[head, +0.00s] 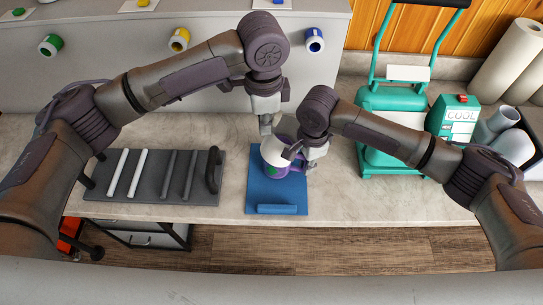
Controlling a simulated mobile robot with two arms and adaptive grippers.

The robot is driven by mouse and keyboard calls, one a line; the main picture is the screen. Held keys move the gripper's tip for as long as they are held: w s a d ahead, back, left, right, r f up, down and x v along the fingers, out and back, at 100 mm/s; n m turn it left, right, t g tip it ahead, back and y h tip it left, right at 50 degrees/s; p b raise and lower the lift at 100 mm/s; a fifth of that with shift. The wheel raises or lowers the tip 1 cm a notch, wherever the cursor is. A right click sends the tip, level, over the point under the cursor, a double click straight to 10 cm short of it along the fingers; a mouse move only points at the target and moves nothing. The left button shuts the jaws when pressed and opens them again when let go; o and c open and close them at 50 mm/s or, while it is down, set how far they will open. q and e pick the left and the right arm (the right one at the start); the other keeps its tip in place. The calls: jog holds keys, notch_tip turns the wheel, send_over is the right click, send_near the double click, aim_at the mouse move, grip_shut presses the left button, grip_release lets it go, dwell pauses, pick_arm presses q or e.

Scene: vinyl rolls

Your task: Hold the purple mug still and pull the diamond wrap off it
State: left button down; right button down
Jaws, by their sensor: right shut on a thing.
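The purple mug (291,174) is on the blue mat, mostly hidden by my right gripper. A pale wrap (273,151) with a green patch low on its front seems to cover its side; I cannot make out a diamond pattern. My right gripper (301,160) comes down over the mug's right side and is shut on it. My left gripper (266,128) points down just behind and above the mug's left side. It looks apart from the mug, but its fingers are too small to tell whether they are open or shut.
The blue mat (262,196) has a raised front bar. Left of it is a dark tray (150,178) with white and dark rolls and a black handle. A teal press (392,130) and a cooling box (454,117) stand right. The counter's front edge is close.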

pick_arm(q)
jog(key=shift+w+r, duration=0.1)
jog(key=shift+r, duration=0.55)
pick_arm(e)
jog(key=shift+s+f, duration=0.25)
pick_arm(q)
jog(key=shift+r, duration=0.1)
jog(key=shift+a, duration=0.1)
jog(key=c, duration=1.4)
grip_release()
notch_tip(320, 180, up, 8)
jog(key=shift+s, duration=0.3)
